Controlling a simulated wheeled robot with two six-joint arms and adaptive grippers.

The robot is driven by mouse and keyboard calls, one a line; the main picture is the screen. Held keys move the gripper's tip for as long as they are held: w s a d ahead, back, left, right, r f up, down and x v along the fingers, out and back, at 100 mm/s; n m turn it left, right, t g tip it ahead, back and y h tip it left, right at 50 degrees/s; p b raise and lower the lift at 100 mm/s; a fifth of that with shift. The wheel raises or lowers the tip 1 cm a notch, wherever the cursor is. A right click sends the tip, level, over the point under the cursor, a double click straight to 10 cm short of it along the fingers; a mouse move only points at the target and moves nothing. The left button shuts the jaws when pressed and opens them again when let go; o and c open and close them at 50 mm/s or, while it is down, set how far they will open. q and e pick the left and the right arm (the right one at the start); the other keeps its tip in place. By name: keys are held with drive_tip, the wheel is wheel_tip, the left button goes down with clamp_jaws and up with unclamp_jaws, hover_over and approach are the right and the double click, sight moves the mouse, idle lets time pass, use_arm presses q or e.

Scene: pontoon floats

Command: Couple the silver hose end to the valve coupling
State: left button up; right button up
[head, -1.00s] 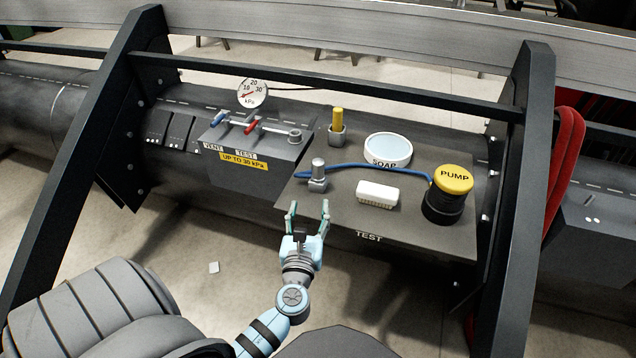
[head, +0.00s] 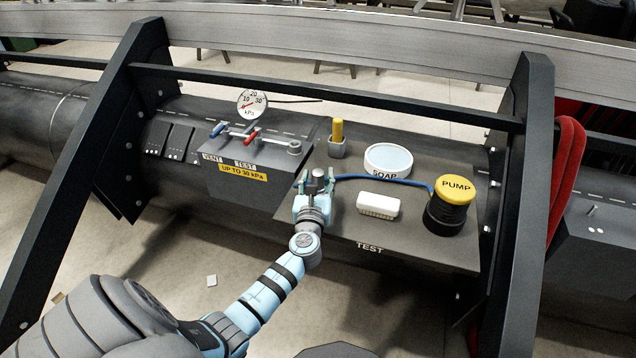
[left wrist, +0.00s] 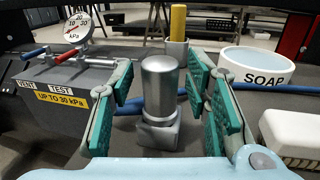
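The silver hose end (left wrist: 160,88) stands upright in a small grey holder (left wrist: 158,130) on the shelf, with the blue hose (head: 385,181) running from it to the pump. My left gripper (head: 318,178) is open, with its green-padded fingers on either side of the silver hose end; the left wrist view shows gaps between pads and metal. The valve coupling (head: 294,147) is at the right end of the valve pipe on the grey box; it also shows in the left wrist view (left wrist: 122,66). My right gripper is not in view.
A pressure gauge (head: 252,103), blue lever (head: 218,129) and red lever (head: 253,137) are at the valve box. A yellow-handled tool (head: 338,132), soap bowl (head: 388,160), white brush (head: 378,205) and yellow-topped pump (head: 454,190) occupy the shelf. Dark frame posts flank the area.

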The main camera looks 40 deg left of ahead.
use_arm(q)
clamp_jaws()
drive_tip(key=shift+r, duration=0.1)
